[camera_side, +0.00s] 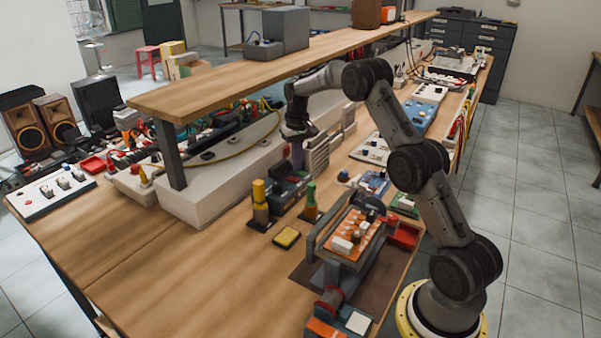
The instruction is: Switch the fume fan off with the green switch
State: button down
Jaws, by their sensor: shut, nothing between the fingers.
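My gripper (298,157) points down over the wooden bench, in front of the long white box under the shelf. Its fingers look closed, with nothing seen between them. It is just left of a pale slatted unit (318,156), which may be the fume fan; I cannot tell whether they touch. A dark device (284,188) lies just below the fingertips. A green-topped upright piece (310,200) stands in front of it. I cannot make out for sure which part is the green switch, nor whether the fan runs.
A yellow-topped post (259,202) and a yellow pad (287,237) stand nearby. The raised wooden shelf (215,88) overhangs the back. The bench's left front is clear.

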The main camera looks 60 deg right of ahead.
jog(key=shift+f, duration=0.35)
jog(key=shift+r, duration=3.55)
